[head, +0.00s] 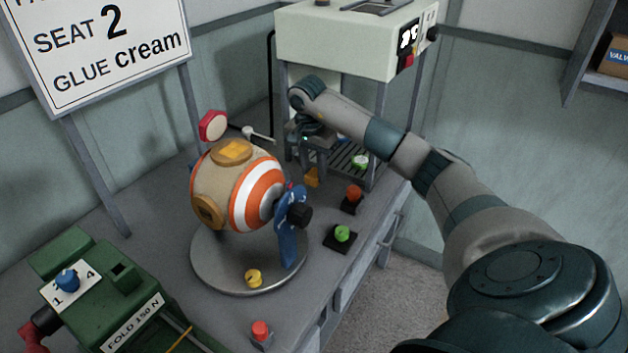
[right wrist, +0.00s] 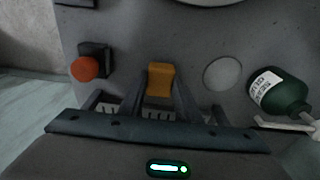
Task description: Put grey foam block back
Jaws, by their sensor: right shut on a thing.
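My right gripper (head: 312,165) reaches over the back of the grey bench, beside the white machine's legs. In the right wrist view its two fingers (right wrist: 160,90) are shut on a small orange-yellow block (right wrist: 160,79). The same block shows just under the fingers in the head view (head: 312,177). I see no block that is clearly grey foam. My left gripper is not in view. A striped orange, white and tan ball (head: 235,185) with yellow patches sits on a round grey plate (head: 215,275), beside a blue bracket (head: 288,235).
A red button (head: 354,194) and a green button (head: 342,234) stand on the bench right of the ball. A dark green labelled bottle (right wrist: 285,92) lies right of the gripper. A white machine (head: 345,45) stands behind. A green machine (head: 115,300) fills the front left.

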